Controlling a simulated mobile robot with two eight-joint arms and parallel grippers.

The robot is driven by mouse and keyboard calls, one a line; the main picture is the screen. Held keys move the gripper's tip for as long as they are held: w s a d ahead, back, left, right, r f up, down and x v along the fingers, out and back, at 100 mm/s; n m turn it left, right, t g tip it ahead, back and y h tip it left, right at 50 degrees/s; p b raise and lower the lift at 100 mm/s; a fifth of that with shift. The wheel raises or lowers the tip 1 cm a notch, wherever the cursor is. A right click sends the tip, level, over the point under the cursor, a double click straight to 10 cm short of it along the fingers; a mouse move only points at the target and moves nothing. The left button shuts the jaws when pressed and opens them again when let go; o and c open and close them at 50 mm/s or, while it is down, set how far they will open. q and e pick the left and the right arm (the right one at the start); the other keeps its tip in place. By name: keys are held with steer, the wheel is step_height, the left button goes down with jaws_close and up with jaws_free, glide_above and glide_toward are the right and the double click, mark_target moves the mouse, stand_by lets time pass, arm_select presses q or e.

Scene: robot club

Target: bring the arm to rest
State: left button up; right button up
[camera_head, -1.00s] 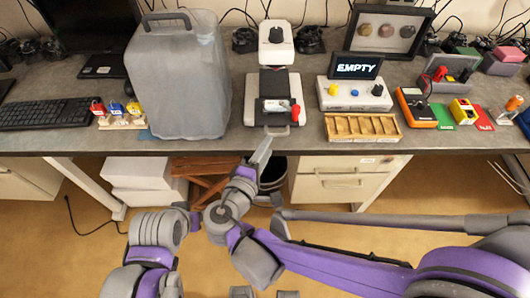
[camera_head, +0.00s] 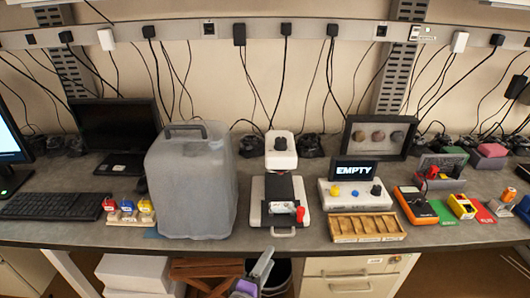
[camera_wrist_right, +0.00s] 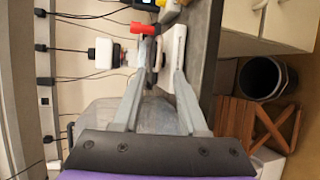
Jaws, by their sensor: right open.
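My right gripper (camera_head: 262,266) shows at the bottom middle of the head view, below the desk's front edge and in front of the small white machine. In the right wrist view its two grey fingers (camera_wrist_right: 158,88) stand apart with nothing held between them. The rest of my right arm is mostly below the head view. My left gripper is not in view.
The grey desk (camera_head: 110,232) holds a large grey jug (camera_head: 190,185), a white machine (camera_head: 281,205), a wooden slotted tray (camera_head: 366,228) and an "EMPTY" display (camera_head: 355,170). A dark bin (camera_wrist_right: 262,77) and wooden crate (camera_wrist_right: 235,118) stand below.

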steer(key=s+d+f+m+g+y, duration=0.1)
steer(key=s+d+f+m+g, duration=0.25)
steer(key=d, duration=0.35)
steer(key=s+d+f+m+g, duration=0.2)
steer(key=d+f+m+g, duration=0.15)
steer(key=d, duration=0.45)
steer(key=s+d+f+m+g+y, duration=0.1)
steer(key=s+d+m+y, duration=0.1)
steer(key=s+m+y, duration=0.3)
steer(key=s+m, duration=0.2)
steer(key=s, duration=0.1)
steer(key=shift+s+f+g, duration=0.15)
steer(key=shift+s+g, duration=0.25)
steer(key=shift+a, duration=0.1)
stand_by(0.6)
